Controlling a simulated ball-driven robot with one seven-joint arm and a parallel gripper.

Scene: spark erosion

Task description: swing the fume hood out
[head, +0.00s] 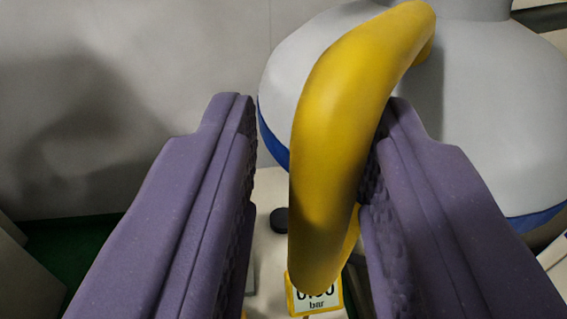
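The fume hood (470,95) is a rounded grey dome with a blue lower rim, at the upper right. A thick curved yellow handle (335,130) arches from it toward me. My gripper (310,115) has two purple fingers with ridged inner pads, spread apart on either side of the handle. The right finger is close against the handle and overlaps it in the view; I cannot tell if they touch. A clear gap lies between the left finger and the handle. The handle hides part of the hood, and the right finger hides part of the hood's lower edge.
Below the handle is a yellow-framed display (316,300) reading in bar, partly hidden. A small dark round knob (279,220) sits on a pale surface. A plain grey wall (110,60) fills the left, with green floor (70,255) at lower left.

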